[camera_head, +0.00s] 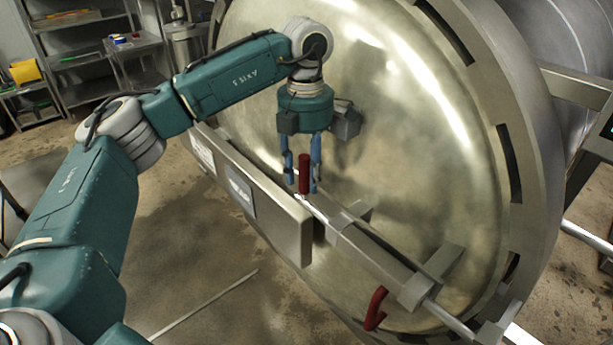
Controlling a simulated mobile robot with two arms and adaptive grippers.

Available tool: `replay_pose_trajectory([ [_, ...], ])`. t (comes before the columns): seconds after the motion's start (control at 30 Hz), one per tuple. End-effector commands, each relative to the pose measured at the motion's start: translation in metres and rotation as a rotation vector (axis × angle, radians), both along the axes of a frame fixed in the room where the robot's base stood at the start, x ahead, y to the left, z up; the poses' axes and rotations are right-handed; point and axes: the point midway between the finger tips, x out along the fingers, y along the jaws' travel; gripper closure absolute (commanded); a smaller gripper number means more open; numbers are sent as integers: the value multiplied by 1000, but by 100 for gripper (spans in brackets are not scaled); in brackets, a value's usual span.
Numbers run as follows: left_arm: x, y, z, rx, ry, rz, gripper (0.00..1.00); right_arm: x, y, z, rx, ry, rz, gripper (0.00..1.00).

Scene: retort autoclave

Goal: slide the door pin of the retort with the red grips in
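The retort door (400,130) is a large, round, shiny metal dome that fills the right half of the head view. The door pin (319,212) is a metal rod running along a bar across the lower door. One red grip (304,172) stands upright at the pin's upper left end. My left gripper (303,185) points down with its blue fingers on either side of this grip. The fingers look apart, and I cannot tell whether they touch it. A second red grip (376,308) sits lower right, near the pin's other end. My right gripper is not in view.
A flat metal beam (270,207) with labels juts out left of the red grip, close below my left arm. Brackets (430,280) hold the bar on the door. Shelves (85,50) stand at the back left. The floor (190,260) at lower left is mostly clear.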

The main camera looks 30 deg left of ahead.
Motion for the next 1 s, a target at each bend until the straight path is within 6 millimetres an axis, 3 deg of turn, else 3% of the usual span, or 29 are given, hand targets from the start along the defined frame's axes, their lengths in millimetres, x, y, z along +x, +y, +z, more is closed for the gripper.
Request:
replay_pose_trajectory([
  [0.3, 1, -3, 69, -1, -4, -4, 62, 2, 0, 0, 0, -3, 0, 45],
  [0.5, 1, -4, 99, 0, -4, -4, 62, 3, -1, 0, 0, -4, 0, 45],
  [1.0, 0, -4, 108, -1, -1, -5, 62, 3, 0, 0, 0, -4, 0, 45],
])
